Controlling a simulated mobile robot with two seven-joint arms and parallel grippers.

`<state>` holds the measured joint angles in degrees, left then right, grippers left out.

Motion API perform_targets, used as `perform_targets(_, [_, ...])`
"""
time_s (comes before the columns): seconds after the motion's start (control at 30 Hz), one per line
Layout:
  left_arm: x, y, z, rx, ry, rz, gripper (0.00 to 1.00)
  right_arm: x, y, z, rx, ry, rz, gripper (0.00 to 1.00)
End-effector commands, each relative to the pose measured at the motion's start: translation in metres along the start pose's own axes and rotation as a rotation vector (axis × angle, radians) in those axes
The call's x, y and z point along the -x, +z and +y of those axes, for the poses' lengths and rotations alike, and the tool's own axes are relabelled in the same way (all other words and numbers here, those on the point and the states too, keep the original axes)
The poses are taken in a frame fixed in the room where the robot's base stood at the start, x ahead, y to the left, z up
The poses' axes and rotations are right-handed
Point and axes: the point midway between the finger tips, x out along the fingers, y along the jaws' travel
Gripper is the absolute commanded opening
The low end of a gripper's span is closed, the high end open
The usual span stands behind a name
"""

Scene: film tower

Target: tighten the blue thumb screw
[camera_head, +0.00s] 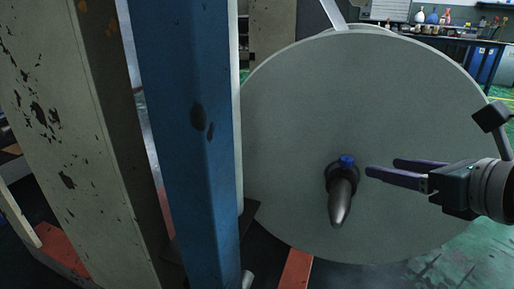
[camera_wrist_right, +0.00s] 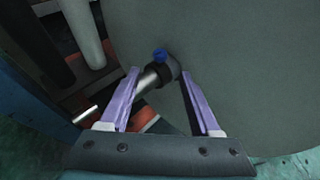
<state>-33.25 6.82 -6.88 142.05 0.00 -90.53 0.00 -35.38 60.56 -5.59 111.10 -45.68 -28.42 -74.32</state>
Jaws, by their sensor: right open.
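The blue thumb screw (camera_head: 347,161) sits on top of a dark collar (camera_head: 342,177) around a metal shaft end (camera_head: 341,205). The shaft sticks out from the middle of a large grey disc (camera_head: 290,110). My right gripper (camera_head: 380,168) is open, to the right of the screw and apart from it. In the right wrist view the blue screw (camera_wrist_right: 160,55) shows beyond the two purple fingers (camera_wrist_right: 162,80), with the collar and shaft below it. Nothing is between the fingertips. My left gripper is not in view.
A blue post (camera_head: 190,130) and a chipped cream post (camera_head: 70,120) stand to the left of the disc. An orange-red beam (camera_head: 297,270) lies below the disc. A workbench with bottles (camera_head: 432,17) stands far back on the right.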

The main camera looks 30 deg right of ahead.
Motion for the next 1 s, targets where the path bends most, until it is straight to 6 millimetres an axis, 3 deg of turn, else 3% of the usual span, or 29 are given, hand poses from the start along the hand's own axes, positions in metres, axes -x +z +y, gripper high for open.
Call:
perform_targets(0.6, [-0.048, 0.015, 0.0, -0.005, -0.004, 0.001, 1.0, -0.08, -0.001, -0.001, -0.008, -0.004, -0.003, 0.63])
perform_targets(1.0, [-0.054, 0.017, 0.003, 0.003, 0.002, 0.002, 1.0, -0.095, 0.001, -0.001, -0.006, -0.003, 0.001, 0.63])
